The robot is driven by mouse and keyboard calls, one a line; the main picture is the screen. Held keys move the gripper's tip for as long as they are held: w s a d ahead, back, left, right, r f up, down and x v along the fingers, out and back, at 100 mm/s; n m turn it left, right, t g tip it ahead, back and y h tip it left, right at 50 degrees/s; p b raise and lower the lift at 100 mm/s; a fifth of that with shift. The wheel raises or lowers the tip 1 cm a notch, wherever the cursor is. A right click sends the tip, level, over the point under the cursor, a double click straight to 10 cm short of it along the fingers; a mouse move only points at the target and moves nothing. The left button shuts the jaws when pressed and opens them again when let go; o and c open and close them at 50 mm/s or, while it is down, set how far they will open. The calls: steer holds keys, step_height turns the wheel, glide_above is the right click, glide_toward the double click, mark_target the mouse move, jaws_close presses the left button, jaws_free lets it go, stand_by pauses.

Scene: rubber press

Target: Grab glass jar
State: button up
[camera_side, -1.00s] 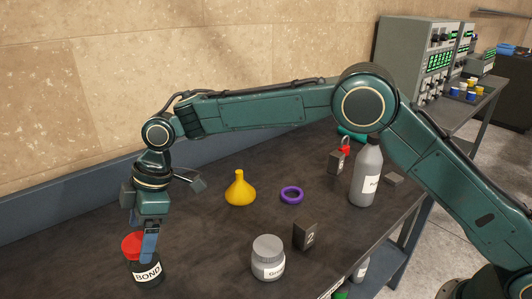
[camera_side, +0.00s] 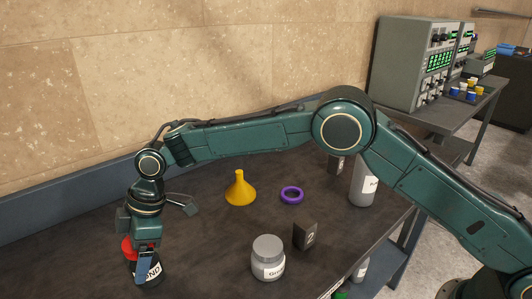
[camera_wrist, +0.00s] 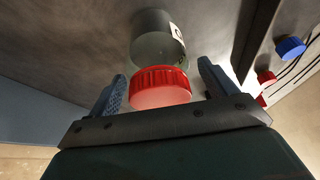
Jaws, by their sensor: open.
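The glass jar (camera_side: 153,274) has a dark body, a red lid and a white label whose visible letters end in OND. It stands upright at the table's near left. In the wrist view its ribbed red lid (camera_wrist: 161,88) lies between my fingers, with the greyish body (camera_wrist: 158,45) beyond. My gripper (camera_side: 144,268) is open and low over the jar, one finger in front of its side and label. In the wrist view my gripper (camera_wrist: 160,82) has a finger on each side of the lid, with visible gaps. The far finger is hidden in the side view.
A grey jar (camera_side: 267,261) stands to the right, beside a dark block marked 2 (camera_side: 305,236). A yellow funnel (camera_side: 240,190) and purple ring (camera_side: 292,195) lie farther back. A grey bottle (camera_side: 363,187) is partly behind my arm. Bare table (camera_side: 205,250) separates the jars.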

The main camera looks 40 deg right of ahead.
stand_by(0.3)
steer(key=shift+r, duration=0.1)
steer(key=c, duration=1.3)
steer(key=shift+o, duration=0.2)
steer(key=shift+r, duration=5)
